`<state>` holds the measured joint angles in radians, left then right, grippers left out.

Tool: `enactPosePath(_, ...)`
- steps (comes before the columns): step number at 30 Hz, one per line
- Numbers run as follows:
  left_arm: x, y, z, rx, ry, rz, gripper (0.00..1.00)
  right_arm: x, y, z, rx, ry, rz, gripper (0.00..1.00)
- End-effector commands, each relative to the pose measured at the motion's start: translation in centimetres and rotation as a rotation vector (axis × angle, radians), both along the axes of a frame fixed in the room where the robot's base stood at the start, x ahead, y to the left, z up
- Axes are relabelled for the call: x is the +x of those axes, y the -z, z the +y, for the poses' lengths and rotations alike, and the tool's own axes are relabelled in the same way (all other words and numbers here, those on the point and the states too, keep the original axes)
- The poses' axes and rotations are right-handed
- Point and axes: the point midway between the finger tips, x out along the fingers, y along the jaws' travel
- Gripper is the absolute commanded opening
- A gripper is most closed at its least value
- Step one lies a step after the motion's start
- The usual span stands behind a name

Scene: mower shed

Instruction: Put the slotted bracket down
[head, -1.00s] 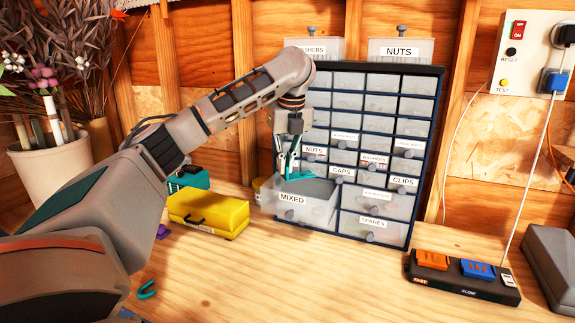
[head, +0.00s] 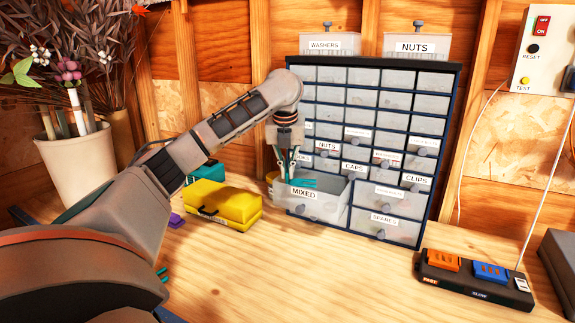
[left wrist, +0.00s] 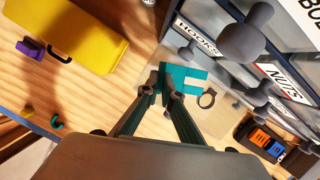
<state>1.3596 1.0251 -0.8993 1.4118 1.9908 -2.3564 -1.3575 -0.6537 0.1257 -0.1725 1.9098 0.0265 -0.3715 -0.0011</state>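The teal slotted bracket (head: 303,183) is at the open, clear drawer labelled MIXED (head: 322,207), low at its mouth in the head view. My left gripper (head: 287,174) points down over this drawer. In the left wrist view the bracket (left wrist: 188,76) lies flat-side up with a pale slot, one end between the fingertips of my left gripper (left wrist: 162,84). The fingers are close together on it. Whether the bracket touches the drawer floor I cannot tell. My right gripper is in neither view.
The drawer cabinet (head: 455,90) stands behind, its other drawers shut. A yellow case (head: 222,203) lies left of the open drawer. A dark ring (left wrist: 207,98) shows beside the bracket. A power strip (head: 470,278) lies at right. The bench front is mostly clear.

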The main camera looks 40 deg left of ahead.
Motion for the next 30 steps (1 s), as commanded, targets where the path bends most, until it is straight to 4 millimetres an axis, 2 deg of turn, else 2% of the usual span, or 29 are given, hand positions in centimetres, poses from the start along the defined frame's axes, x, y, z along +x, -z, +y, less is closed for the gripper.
enactPosePath(12, 0.0, 4.1, 0.0, 0.0, -0.002, -0.001, 0.0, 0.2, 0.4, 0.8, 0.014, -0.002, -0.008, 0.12)
enactPosePath(22, 0.0, 4.7, 0.0, 0.0, -0.002, -0.001, 0.0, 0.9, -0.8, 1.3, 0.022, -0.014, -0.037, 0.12)
enactPosePath(30, 0.0, 4.7, 0.0, 0.0, -0.002, -0.001, 0.0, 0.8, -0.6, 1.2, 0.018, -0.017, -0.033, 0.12)
